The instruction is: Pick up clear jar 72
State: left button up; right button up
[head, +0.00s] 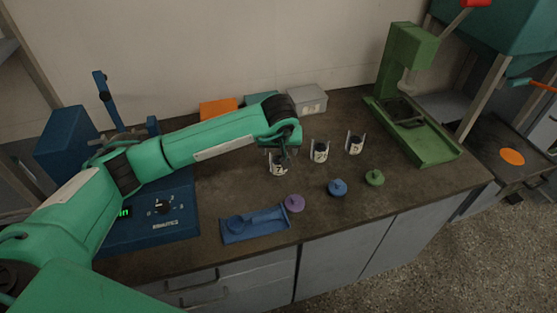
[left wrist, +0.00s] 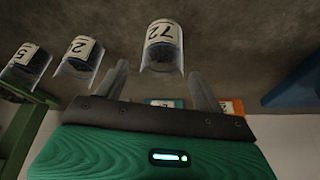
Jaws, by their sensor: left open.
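Clear jar 72 (head: 278,170) stands upright on the dark bench, the leftmost of three clear jars with dark contents and white labels. Its label reads 72 in the left wrist view (left wrist: 162,45). My left gripper (head: 286,155) is at this jar in the head view and partly covers it. In the left wrist view the two fingers of my left gripper (left wrist: 160,82) are spread apart. The jar shows just beyond the fingertips, roughly centred between them, with nothing held. Whether a finger touches the jar I cannot tell. My right gripper is not in view.
Two similar jars (head: 320,152) (head: 355,145) stand close by to the right. Purple (head: 294,203), blue (head: 337,187) and green (head: 375,177) lids or knobs lie in front, beside a blue tray (head: 256,224). A green stand (head: 430,145) is at right; boxes (head: 307,99) are behind.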

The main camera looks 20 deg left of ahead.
aim_at(279, 154)
pick_arm(q)
jog(key=x, duration=0.3)
jog(key=shift+w+a+f+p, duration=0.1)
jog(key=shift+f+p, duration=0.15)
jog(key=shift+p, duration=0.1)
jog(key=shift+w+f, duration=0.1)
jog(key=shift+f, duration=0.1)
jog(key=c, duration=1.2)
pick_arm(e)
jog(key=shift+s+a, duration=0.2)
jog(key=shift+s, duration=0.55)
